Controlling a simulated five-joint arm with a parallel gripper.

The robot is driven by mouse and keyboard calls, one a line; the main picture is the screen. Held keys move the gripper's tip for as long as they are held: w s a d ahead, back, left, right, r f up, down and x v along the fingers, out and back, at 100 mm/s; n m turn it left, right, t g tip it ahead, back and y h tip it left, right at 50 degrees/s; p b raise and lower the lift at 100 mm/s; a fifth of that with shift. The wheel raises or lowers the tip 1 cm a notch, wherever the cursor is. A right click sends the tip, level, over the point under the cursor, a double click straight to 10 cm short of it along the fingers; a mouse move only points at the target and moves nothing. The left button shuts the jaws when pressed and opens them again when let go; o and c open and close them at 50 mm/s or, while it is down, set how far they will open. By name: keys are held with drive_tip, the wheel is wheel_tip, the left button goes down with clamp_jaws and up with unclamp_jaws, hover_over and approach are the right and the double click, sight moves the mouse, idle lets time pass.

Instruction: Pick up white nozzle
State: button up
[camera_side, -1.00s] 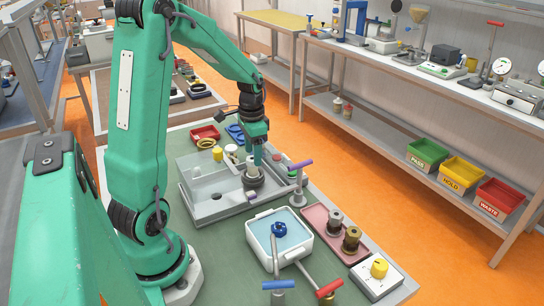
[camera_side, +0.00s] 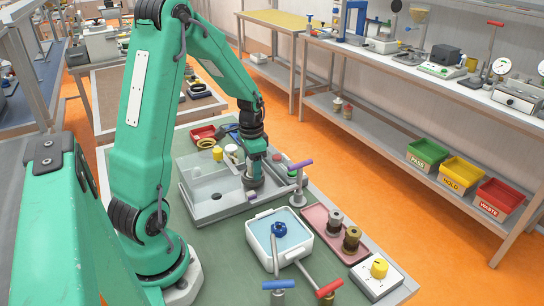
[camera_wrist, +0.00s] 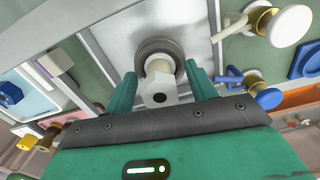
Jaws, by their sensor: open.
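The white nozzle (camera_wrist: 160,88) stands in a round dark grey socket (camera_wrist: 159,56) in the wrist view. It has a pale stem and a wider end with a dark hole facing the camera. My gripper (camera_wrist: 165,82) is open, with one green finger on each side of the nozzle. I cannot tell whether either finger touches it. In the side view my gripper (camera_side: 255,180) points down over the dark socket at the right part of the grey tray (camera_side: 190,200). The fingers mostly hide the nozzle there.
A purple-handled post (camera_side: 297,185) stands close right of my gripper. A white basin (camera_side: 255,240), a pink tray (camera_side: 318,222) with two spools and a white box with a yellow knob (camera_side: 379,268) are nearer the front. A yellow-topped piece (camera_side: 217,153) stands behind.

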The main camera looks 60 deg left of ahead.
drive_tip(key=c, duration=1.1)
drive_tip(key=shift+o, duration=0.2)
drive_tip(key=shift+r, duration=0.15)
drive_tip(key=shift+r, duration=0.5)
drive_tip(key=r, duration=0.3)
drive_tip(key=shift+d+r, duration=0.15)
drive_tip(key=shift+d, duration=0.1)
drive_tip(key=d+r, duration=0.6)
drive_tip(key=d, duration=0.5)
drive_tip(key=shift+r, duration=0.25)
drive_tip(key=shift+w+d, duration=0.1)
